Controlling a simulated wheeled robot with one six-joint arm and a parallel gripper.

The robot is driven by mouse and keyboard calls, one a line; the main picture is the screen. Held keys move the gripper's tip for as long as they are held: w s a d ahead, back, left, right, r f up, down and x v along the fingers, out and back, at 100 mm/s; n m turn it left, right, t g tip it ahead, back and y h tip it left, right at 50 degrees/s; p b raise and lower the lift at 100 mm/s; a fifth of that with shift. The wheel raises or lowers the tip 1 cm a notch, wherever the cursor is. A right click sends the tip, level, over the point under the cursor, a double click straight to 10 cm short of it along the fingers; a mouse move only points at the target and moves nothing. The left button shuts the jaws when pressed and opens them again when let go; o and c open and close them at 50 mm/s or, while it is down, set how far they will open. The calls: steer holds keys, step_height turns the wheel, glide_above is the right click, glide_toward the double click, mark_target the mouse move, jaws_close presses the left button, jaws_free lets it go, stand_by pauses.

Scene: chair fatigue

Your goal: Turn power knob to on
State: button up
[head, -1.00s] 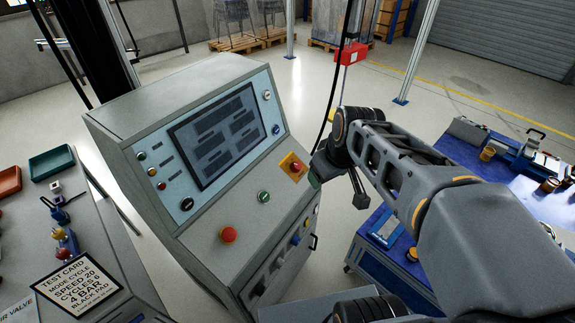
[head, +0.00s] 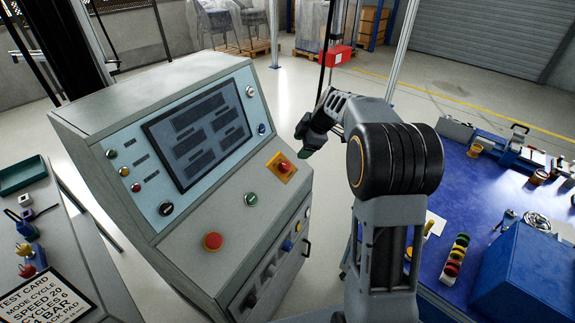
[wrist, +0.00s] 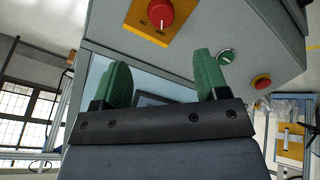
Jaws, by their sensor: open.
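The power knob (head: 283,167) is a red knob on a yellow square plate on the console's sloped front in the head view. In the wrist view the red knob (wrist: 160,14) sits at the top edge, with small ON/OFF-type lettering on its yellow plate (wrist: 152,36). My gripper (head: 309,135) is above and right of the knob in the head view. Its two green fingers stand apart and empty in the wrist view (wrist: 162,65), with the knob beyond them and not touched. The fingertips are small and partly merged in the head view.
The grey console (head: 150,72) carries a screen (head: 197,133), a green button (head: 251,199) and a red button (head: 213,241). A blue workbench (head: 480,200) with fixtures lies to the right. A side table (head: 75,262) with a test card stands at left.

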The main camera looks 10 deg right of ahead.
mark_target(286, 165)
steer(key=p+x, duration=0.1)
steer(key=x, duration=1)
steer(key=shift+w+a+f, duration=0.1)
steer(key=shift+a+f, duration=0.05)
steer(key=shift+f, duration=0.15)
steer(key=c, duration=0.9)
